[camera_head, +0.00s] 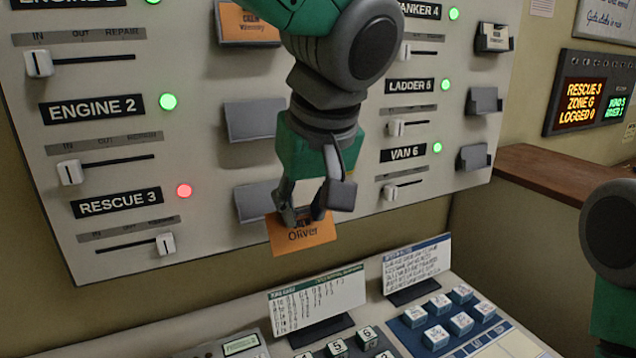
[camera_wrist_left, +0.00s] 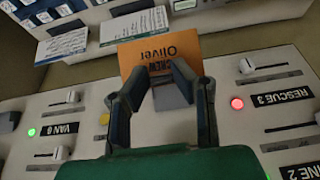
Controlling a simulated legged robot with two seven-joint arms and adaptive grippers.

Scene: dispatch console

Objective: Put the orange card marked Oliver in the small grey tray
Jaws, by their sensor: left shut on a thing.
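The orange card marked Oliver (camera_head: 303,238) is held at its upper edge by my left gripper (camera_head: 303,214), in front of the lower part of the wall board. In the left wrist view the card (camera_wrist_left: 162,50) shows beyond the shut fingers (camera_wrist_left: 168,76), its text upside down. A grey holder (camera_head: 254,202) in the Rescue 3 row is just left of and behind the fingers, partly hidden by them. I cannot tell whether the card touches it. No separate small grey tray can be made out for certain. My right gripper is out of view.
Other grey holders sit on the board, one empty (camera_head: 252,119) above, one with an orange card (camera_head: 246,25) at the top. Sliders and lamps surround them; the Rescue 3 lamp (camera_head: 184,190) is red. Below, the console carries standing paper cards (camera_head: 318,300) and button blocks (camera_head: 461,324).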

